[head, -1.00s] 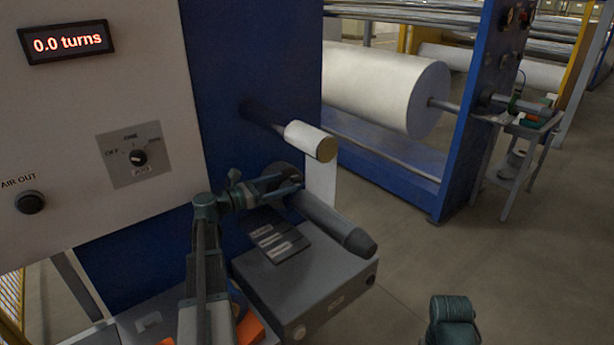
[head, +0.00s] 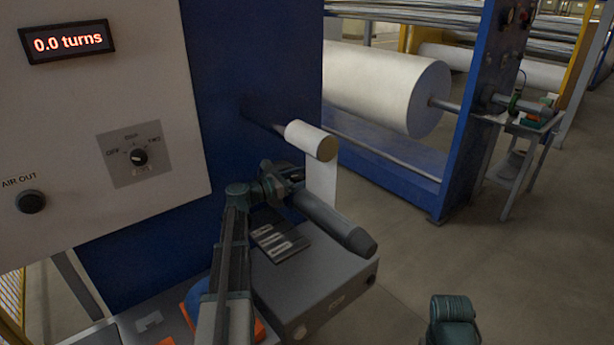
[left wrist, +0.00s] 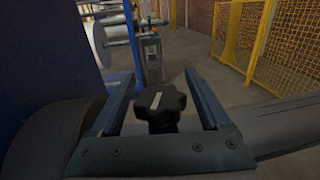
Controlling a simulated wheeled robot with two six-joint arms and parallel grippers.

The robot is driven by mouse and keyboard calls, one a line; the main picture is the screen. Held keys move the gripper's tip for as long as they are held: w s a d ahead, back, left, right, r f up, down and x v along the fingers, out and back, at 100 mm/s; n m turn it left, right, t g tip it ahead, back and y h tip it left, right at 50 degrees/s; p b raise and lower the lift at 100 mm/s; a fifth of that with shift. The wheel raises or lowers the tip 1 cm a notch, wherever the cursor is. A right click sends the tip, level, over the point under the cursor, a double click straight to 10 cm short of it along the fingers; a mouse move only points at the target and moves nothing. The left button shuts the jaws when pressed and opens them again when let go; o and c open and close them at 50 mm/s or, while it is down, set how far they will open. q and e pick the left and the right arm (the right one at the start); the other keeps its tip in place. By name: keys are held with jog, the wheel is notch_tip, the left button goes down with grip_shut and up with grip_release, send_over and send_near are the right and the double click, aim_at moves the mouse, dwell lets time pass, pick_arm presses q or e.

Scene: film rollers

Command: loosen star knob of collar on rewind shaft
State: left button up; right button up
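The rewind shaft (head: 340,225) is a dark bar with a tapered end, pointing to the lower right in the head view; it also runs off right in the left wrist view (left wrist: 285,125). The black star knob (left wrist: 160,104) with a pale mark on top stands between my left gripper's fingers. The fingers (left wrist: 160,78) are spread, with a gap showing on both sides of the knob. A broad grey round part (left wrist: 48,138), seemingly the collar, lies at left. In the head view my left gripper (head: 276,184) is over the shaft's inner end and hides the knob.
A grey box (head: 318,285) stands below the shaft. A white roll (head: 308,140) on another shaft is just above. The control panel (head: 90,120), reading "0.0 turns", is at left. Open floor (head: 440,260) lies to the right.

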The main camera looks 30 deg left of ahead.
pick_arm(q)
jog(key=c, duration=1.2)
jog(key=shift+s+n+t+y, duration=0.1)
jog(key=shift+n+t+y, duration=0.3)
jog(key=shift+n+y, duration=0.3)
grip_shut()
jog(key=shift+n+t+y, duration=0.3)
jog(key=shift+n+y, duration=0.1)
jog(key=shift+y, duration=0.5)
jog(key=shift+o, duration=0.2)
grip_release()
jog(key=shift+w+a+n+t+y, duration=0.25)
jog(key=shift+n+y, duration=0.35)
jog(key=shift+y, duration=0.3)
jog(key=shift+w+a+n+t+y, duration=0.15)
jog(key=shift+a+n+y, duration=0.2)
jog(key=shift+n+y, duration=0.4)
jog(key=shift+s, duration=0.1)
jog(key=o, duration=1.4)
jog(key=shift+c, duration=0.2)
